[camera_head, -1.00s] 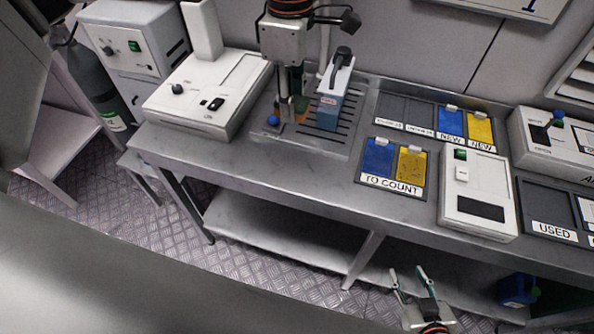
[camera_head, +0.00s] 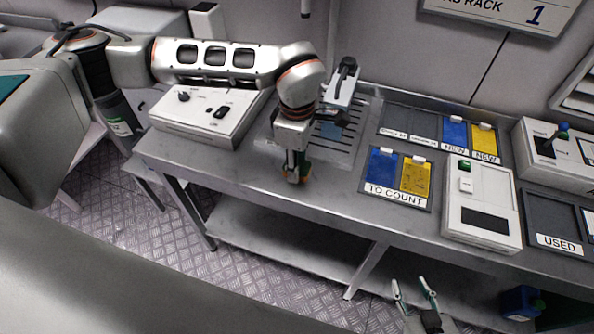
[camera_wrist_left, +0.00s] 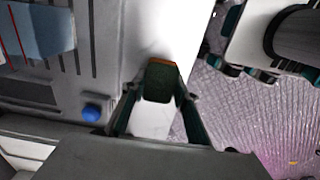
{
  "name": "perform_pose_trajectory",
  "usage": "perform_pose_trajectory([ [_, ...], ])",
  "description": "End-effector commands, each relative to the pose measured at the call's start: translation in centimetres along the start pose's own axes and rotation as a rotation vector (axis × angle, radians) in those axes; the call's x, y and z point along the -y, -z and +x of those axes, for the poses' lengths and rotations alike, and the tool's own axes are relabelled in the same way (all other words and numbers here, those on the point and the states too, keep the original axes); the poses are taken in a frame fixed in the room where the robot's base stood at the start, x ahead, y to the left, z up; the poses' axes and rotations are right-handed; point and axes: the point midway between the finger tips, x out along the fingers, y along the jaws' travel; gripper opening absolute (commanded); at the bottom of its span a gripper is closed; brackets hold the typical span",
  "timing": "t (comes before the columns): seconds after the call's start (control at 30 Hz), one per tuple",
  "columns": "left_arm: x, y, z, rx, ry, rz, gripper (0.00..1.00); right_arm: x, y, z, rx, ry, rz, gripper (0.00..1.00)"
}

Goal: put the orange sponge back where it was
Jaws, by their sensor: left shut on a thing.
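My left gripper (camera_head: 296,177) is over the front part of the steel bench, in front of the slotted tray (camera_head: 262,132). It is shut on the orange sponge. The left wrist view shows only a thin orange edge of the sponge (camera_wrist_left: 162,62) at the dark green fingertips of the left gripper (camera_wrist_left: 160,85); the rest is hidden. In the head view the sponge is mostly hidden by the fingers. My right gripper (camera_head: 415,285) is open and empty, low at the bottom, in front of the bench.
A white and blue upright device (camera_head: 341,90) stands on the slotted tray. A blue knob (camera_wrist_left: 92,112) sits at the tray's edge. A white box with controls (camera_head: 205,118) is to the left. The TO COUNT rack (camera_head: 397,198) is to the right, with bare bench between.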

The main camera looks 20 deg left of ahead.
Motion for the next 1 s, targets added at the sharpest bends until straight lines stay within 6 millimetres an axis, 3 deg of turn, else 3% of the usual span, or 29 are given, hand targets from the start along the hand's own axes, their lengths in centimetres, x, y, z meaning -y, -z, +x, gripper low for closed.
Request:
perform_pose_trajectory([
  [0.2,0.1,0.0,3.0,0.0,0.003,-0.001,0.09,-0.1,0.1,0.0,-0.001,-0.001,0.0,0.4],
  [0.57,0.1,0.0,3.3,0.0,0.002,0.0,0.09,-0.1,0.1,0.1,-0.003,-0.001,0.0,0.4],
  [0.6,0.0,0.0,3.3,0.0,0.002,0.0,0.34,-0.1,0.1,0.0,-0.003,-0.001,0.0,0.4],
  [0.67,0.0,0.0,3.3,0.0,0.001,0.0,0.46,-0.1,0.1,0.0,-0.003,-0.001,0.0,0.4],
  [1.0,0.0,0.0,3.1,0.0,0.001,0.0,0.46,-0.1,0.1,0.0,-0.003,-0.001,0.0,0.4],
])
